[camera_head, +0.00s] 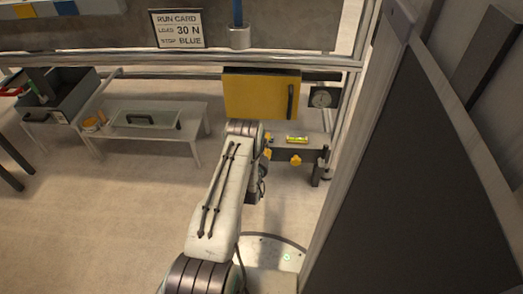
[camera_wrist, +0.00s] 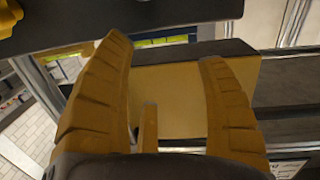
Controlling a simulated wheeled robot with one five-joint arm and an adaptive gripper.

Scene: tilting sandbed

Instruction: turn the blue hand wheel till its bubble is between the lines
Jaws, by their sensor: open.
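My gripper (camera_head: 267,147) is at the end of my outstretched arm, at the left end of a dark bracket (camera_head: 311,154). A yellow knob (camera_head: 295,160) sits on the bracket's front. I cannot make out the blue hand wheel clearly; my gripper and wrist may hide it.
A yellow box (camera_head: 262,95) with a dark handle hangs just above my gripper. A large dark panel (camera_head: 430,180) fills the right side. A low table (camera_head: 150,107) stands at left, and open floor lies before it.

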